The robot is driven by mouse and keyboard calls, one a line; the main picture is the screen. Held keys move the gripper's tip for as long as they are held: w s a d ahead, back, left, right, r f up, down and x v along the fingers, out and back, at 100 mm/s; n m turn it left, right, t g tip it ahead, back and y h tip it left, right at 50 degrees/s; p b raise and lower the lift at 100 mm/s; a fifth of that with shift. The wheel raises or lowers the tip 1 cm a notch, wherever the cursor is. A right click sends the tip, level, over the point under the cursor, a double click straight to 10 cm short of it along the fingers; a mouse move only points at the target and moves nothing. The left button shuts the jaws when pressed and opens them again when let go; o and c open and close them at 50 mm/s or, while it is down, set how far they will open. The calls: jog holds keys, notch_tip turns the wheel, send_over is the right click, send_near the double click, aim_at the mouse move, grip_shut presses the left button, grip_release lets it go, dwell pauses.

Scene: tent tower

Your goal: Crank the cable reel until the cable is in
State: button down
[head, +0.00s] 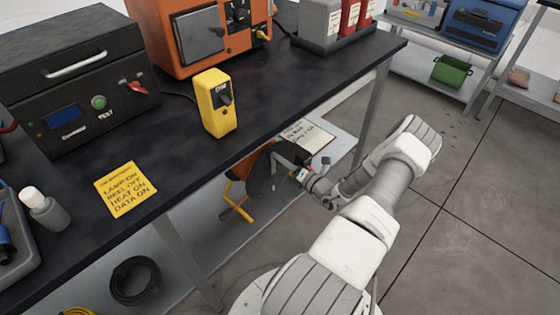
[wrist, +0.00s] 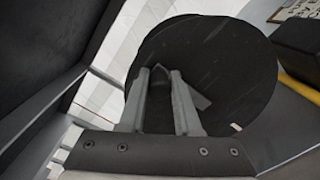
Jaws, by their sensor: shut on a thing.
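The cable reel (head: 262,172) is on the lower shelf under the bench, with a dark round side plate, orange winding and a yellow frame. The bench edge hides its top. My gripper (head: 284,160) is at the right side of the reel, below the bench top. In the wrist view the reel's dark disc (wrist: 215,65) fills the middle, and my gripper (wrist: 166,78) reaches in front of it. Its fingers are shut on a dark crank handle (wrist: 159,88), mostly hidden between them. The cable's free end cannot be made out.
The bench top (head: 270,110) overhangs the reel closely. A yellow handheld box (head: 216,103), yellow note (head: 126,188) and black test box (head: 75,85) stand on it. A bench leg (head: 187,262) and black cable coil (head: 135,281) are left of the reel. Floor at right is clear.

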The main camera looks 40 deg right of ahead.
jog(key=shift+d+f, duration=0.1)
jog(key=shift+d, duration=0.05)
jog(key=c, duration=0.6)
grip_release()
jog(key=shift+s, duration=0.15)
jog(key=s+p, duration=0.1)
jog(key=s, duration=0.4)
jog(key=s+p, duration=0.1)
jog(key=s, duration=0.5)
jog(key=s+p, duration=0.1)
jog(key=s, duration=0.5)
jog(key=shift+s+d, duration=0.1)
jog(key=shift+d, duration=0.3)
